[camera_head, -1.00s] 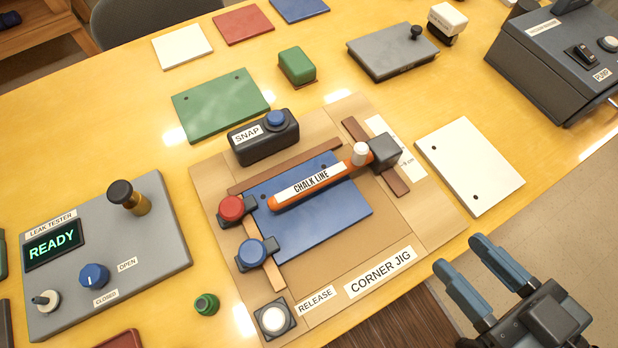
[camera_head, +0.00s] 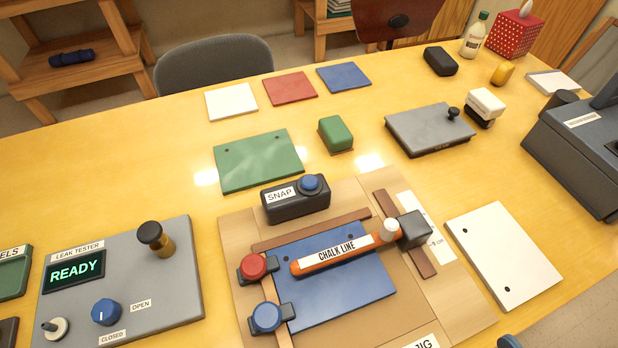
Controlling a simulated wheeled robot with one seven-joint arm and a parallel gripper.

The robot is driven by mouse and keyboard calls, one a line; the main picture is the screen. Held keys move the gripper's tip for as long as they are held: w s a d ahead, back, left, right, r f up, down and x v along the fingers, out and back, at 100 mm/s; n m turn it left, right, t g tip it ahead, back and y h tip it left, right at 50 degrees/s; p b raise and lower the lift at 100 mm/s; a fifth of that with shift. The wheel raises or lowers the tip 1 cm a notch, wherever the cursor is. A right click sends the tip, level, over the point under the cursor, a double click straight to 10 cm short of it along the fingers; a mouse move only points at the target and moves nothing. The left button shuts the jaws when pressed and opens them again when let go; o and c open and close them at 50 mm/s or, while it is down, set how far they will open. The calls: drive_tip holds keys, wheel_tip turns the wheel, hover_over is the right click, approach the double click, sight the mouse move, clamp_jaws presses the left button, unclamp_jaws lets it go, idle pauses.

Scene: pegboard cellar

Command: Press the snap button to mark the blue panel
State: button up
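The snap button is a blue round cap (camera_head: 310,183) on a dark box labelled SNAP (camera_head: 296,204), at the back edge of the wooden corner jig (camera_head: 236,262). The blue panel (camera_head: 345,296) lies flat in the jig. An orange chalk line bar (camera_head: 320,262) lies across the panel, with a white knob and a grey block at its right end. A red knob (camera_head: 252,266) and a blue knob (camera_head: 266,317) sit at the panel's left edge. Only a small blue-grey tip of my gripper (camera_head: 509,341) shows at the bottom edge, right of the jig; its opening is hidden.
A leak tester (camera_head: 185,285) reading READY stands left. A green panel (camera_head: 258,160), a green block (camera_head: 335,133) and a grey plate (camera_head: 430,128) lie behind the jig. A white panel (camera_head: 497,255) lies right of it, a dark machine (camera_head: 575,150) beyond. Bare yellow table lies between them.

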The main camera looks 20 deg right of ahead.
clamp_jaws()
idle(1.5)
